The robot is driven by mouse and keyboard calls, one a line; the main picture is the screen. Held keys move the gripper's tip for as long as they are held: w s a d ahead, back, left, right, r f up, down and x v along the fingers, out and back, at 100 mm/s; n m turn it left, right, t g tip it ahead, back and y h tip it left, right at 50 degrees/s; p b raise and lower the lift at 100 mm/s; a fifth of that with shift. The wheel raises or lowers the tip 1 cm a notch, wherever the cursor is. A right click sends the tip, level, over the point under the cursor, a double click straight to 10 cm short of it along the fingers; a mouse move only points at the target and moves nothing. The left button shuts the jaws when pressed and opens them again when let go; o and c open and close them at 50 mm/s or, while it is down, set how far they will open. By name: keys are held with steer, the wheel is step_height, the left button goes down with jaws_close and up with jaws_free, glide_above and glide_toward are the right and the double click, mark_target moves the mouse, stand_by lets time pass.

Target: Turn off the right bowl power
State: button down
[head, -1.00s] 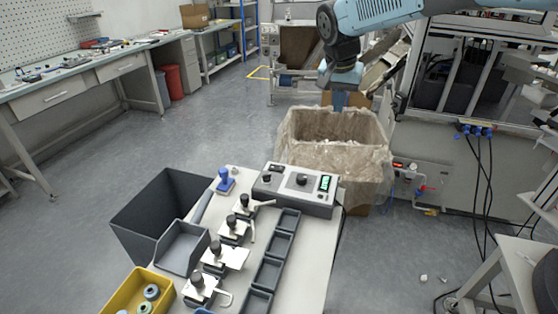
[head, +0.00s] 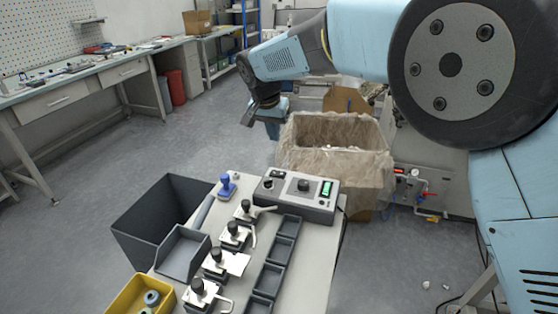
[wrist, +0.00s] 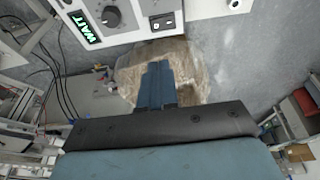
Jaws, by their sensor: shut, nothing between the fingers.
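A grey control box (head: 297,196) sits at the far end of the table, with a black rocker switch (head: 278,174), a dark knob (head: 304,185) and a lit green display (head: 327,188). In the wrist view the display (wrist: 83,30) reads "WAIT", and the knob (wrist: 112,15) and rocker switch (wrist: 163,22) show at the top. My gripper (head: 272,132) points down, above and beyond the box, apart from it. Its blue fingers (wrist: 157,85) are shut and empty. I cannot read any label marking the right bowl power.
A plastic-lined carton (head: 350,165) stands on the floor behind the table. A dark grey bin (head: 160,215) stands at left.

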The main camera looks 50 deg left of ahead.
glide_above(282, 173)
steer(key=s, duration=0.1)
step_height(282, 173, down, 12)
steer(key=shift+r, duration=0.1)
steer(key=shift+d+f, duration=0.1)
steer(key=shift+f, duration=0.75)
